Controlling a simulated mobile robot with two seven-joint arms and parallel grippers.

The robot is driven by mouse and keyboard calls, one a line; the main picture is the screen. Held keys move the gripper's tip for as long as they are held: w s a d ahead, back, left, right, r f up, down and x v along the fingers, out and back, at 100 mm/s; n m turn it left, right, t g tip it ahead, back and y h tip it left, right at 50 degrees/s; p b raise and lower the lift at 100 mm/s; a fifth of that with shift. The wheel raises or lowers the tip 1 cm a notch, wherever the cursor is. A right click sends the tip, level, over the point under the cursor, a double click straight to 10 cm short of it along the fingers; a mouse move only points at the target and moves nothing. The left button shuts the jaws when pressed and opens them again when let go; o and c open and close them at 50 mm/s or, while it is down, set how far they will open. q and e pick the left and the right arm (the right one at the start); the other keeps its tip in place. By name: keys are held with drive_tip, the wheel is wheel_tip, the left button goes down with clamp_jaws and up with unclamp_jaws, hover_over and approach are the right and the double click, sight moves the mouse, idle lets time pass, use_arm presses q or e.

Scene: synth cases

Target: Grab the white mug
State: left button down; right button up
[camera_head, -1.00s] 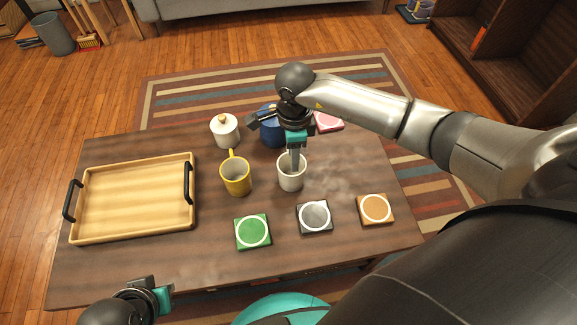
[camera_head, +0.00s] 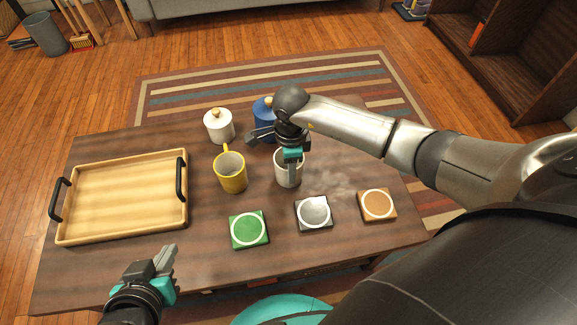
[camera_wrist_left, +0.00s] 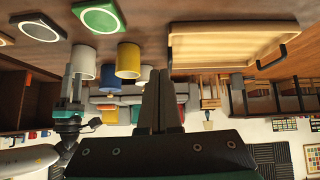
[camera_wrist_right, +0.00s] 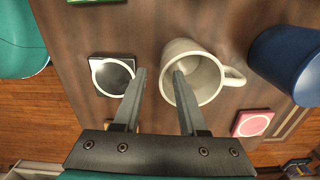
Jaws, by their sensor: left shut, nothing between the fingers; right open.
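The white mug (camera_head: 288,179) stands upright on the table, right of the yellow mug (camera_head: 231,176). My right gripper (camera_head: 291,160) is over it from above, open. In the right wrist view, one finger reaches into the opening of the white mug (camera_wrist_right: 207,67) and the other is outside, so the fingers straddle its wall. I cannot tell whether they touch it. The mug's handle points right in that view. My left gripper (camera_head: 168,255) is shut and empty near the table's front edge, far from the mug.
A wooden tray (camera_head: 70,238) with black handles fills the table's left side. A white lidded pot (camera_head: 218,128) and a blue one (camera_head: 264,120) stand behind the mugs. Green (camera_head: 249,230), grey (camera_head: 314,213) and orange-brown (camera_head: 377,205) coasters lie in front.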

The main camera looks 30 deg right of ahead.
sight(291, 187)
drive_tip(key=shift+f+b, duration=0.45)
drive_tip(key=shift+f, duration=0.2)
drive_tip(key=shift+w+d+f+b, duration=0.1)
drive_tip(key=shift+f+b, duration=0.45)
drive_tip(key=shift+f, duration=0.2)
drive_tip(key=shift+f+b, duration=0.55)
drive_tip(key=shift+f, duration=0.2)
use_arm(q)
drive_tip(key=d+r+t+h, duration=0.3)
drive_tip(key=d+t, duration=0.3)
drive_tip(key=shift+w+n+t+b, duration=0.3)
drive_tip(key=shift+w+b, duration=0.05)
drive_tip(key=shift+w, duration=0.1)
use_arm(e)
drive_tip(key=shift+f, duration=0.55)
clamp_jaws()
